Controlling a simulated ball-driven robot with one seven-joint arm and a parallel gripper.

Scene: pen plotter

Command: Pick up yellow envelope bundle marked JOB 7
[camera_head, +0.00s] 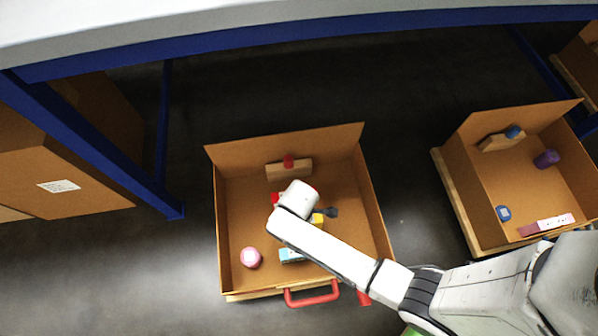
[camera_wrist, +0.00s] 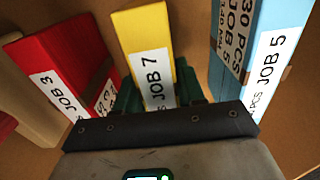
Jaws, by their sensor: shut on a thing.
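The yellow envelope bundle (camera_wrist: 148,57) marked JOB 7 stands in the middle of the wrist view, its label facing me. My gripper (camera_wrist: 157,92) is shut on it, with green finger pads on its left and right sides. In the head view a small yellow part of the bundle (camera_head: 318,219) shows beside my white wrist, inside the open cardboard box (camera_head: 228,225). My arm hides much of the box's middle. I cannot tell whether the bundle is clear of the box floor.
A red bundle (camera_wrist: 62,75) marked JOB 3 stands close on the left. A blue bundle (camera_wrist: 275,55) marked JOB 5 stands on the right. A blue table frame (camera_head: 300,45) spans above.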

